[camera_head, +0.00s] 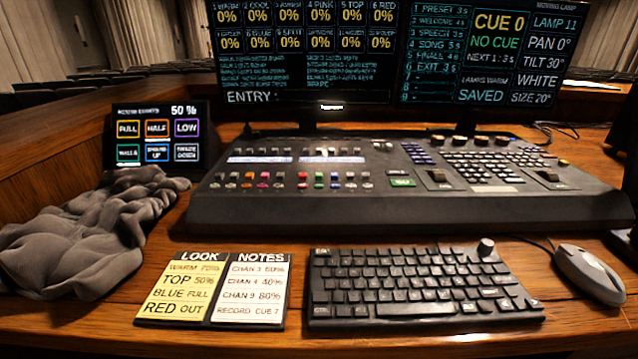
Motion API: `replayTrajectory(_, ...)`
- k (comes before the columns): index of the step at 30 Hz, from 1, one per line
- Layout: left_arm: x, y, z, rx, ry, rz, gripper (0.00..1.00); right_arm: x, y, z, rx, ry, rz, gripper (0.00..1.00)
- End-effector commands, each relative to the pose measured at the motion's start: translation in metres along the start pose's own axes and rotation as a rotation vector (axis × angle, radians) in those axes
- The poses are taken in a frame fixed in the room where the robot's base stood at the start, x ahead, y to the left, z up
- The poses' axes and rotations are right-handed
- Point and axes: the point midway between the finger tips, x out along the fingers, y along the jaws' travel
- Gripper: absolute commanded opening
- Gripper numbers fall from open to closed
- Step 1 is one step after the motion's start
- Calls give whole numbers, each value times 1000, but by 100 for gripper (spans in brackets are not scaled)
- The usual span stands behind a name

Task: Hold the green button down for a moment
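A green rectangular button (402,182), with lettering that looks like GO, sits on the front middle of the dark mixing desk (330,207). A small fader or cap of green colour (319,177) stands in the coloured row to its left. The green button is unobstructed in the head view, and nothing touches it. I cannot tell whether it is pressed in. Neither my left nor my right gripper can be made out in this view.
A keyboard (420,285), mouse (588,272) and note cards (212,290) lie in front of the desk. Grey cloth (85,240) and a small touch panel (157,135) are at left. Two monitors (310,50) (488,50) stand behind. An unclear dark shape is at the right edge.

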Motion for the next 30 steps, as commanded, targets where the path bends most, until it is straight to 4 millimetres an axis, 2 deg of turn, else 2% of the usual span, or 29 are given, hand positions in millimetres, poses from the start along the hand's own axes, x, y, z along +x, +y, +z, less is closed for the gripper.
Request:
replayTrajectory(1, 0, 0, 0, 0, 0, 0, 18, 0, 0, 0, 0, 0, 0, 40)
replayTrajectory(5, 0, 0, 0, 0, 0, 0, 1, 0, 0, 0, 0, 0, 0, 40)
replayTrajectory(6, 0, 0, 0, 0, 0, 0, 0, 0, 0, 0, 0, 0, 0, 40)
replayTrajectory(30, 0, 0, 0, 0, -1, 0, 0, 0, 0, 0, 0, 0, 0, 40)
